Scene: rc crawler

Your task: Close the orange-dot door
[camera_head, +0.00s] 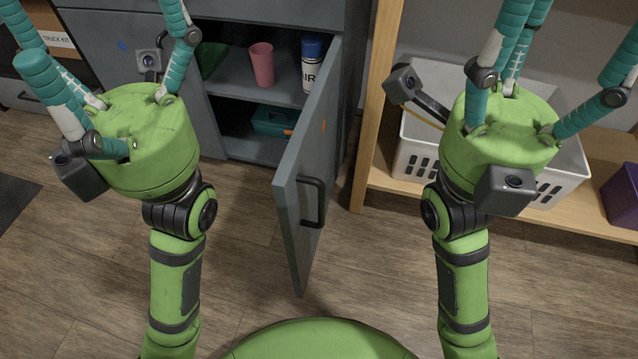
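The orange-dot door (307,175) is a grey cabinet door with an orange dot (323,126) on its face and a dark handle (313,203). It stands swung well open, hinged at the right side of the cabinet (226,18). My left gripper (105,45) is left of the door, before the cabinet, its teal fingers spread open and empty. My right gripper (555,50) is right of the door, before the shelf unit, also spread open and empty. Neither touches the door. Some fingertips run out of the top of the frame.
Inside the cabinet are a pink cup (262,65), a blue-capped can (311,63) and a teal box (272,121). A blue dot (122,45) marks the left front. A white basket (411,141) sits on the wooden shelf (362,130). Floor around the door is clear.

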